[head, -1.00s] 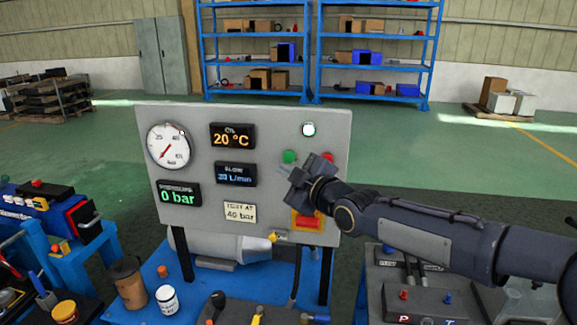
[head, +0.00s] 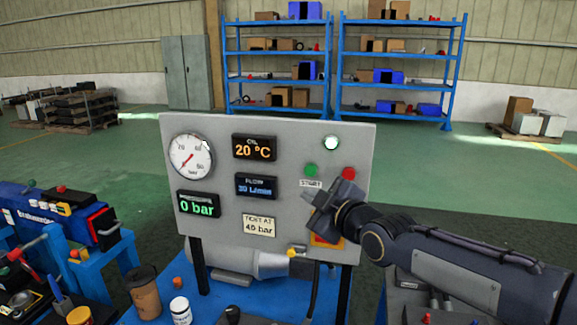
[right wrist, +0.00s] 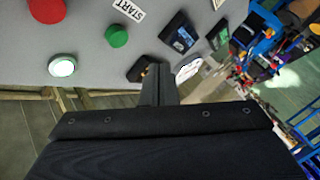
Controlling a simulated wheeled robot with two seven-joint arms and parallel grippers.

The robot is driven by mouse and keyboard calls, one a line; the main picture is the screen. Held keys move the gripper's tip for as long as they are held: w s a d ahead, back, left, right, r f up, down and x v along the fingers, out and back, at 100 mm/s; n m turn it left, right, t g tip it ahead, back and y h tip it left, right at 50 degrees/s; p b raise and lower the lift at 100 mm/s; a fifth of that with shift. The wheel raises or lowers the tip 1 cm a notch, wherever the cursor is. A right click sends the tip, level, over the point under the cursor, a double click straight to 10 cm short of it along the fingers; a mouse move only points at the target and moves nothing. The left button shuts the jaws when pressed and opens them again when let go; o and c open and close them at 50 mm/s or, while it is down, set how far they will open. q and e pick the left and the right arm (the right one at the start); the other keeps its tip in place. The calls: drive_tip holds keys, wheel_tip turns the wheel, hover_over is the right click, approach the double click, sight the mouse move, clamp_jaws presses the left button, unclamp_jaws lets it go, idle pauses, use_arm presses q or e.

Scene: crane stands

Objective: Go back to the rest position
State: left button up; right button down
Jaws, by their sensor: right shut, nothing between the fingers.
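My right gripper (head: 318,207) is in front of the lower right part of the grey control panel (head: 225,140) in the head view. Its fingers are shut with nothing between them. The green start button (head: 311,170) is just above the gripper, and the red button (head: 348,173) is up and to its right. In the right wrist view the shut fingers (right wrist: 160,85) point toward the panel, with the green button (right wrist: 116,36) beyond them. I cannot tell the exact gap to the panel. My left gripper is not in view.
A white lamp (head: 331,143) is lit on the panel. Below are a blue bench (head: 215,300), a brown cup (head: 145,292) and a white jar (head: 181,310). A blue vice-like machine (head: 60,215) stands at left. Blue shelves (head: 398,66) are far behind, across open floor.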

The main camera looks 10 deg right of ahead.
drive_tip(key=s+d+f+m+g, duration=0.2)
drive_tip(key=s+f+m, duration=0.3)
drive_tip(key=s, duration=0.6)
drive_tip(key=s+d+f+m+g+h, duration=0.1)
drive_tip(key=s+d+f+m+g, duration=0.2)
drive_tip(key=s+f, duration=0.5)
drive_tip(key=s+d+f+m+g+h, duration=0.1)
drive_tip(key=s+f+m+g, duration=0.3)
drive_tip(key=s, duration=1)
wheel_tip(320, 180, down, 4)
drive_tip(key=d+m, duration=0.1)
drive_tip(key=m, duration=0.2)
drive_tip(key=shift+d+r+g, duration=0.15)
drive_tip(key=shift+d+g, duration=0.05)
drive_tip(key=shift+g, duration=0.1)
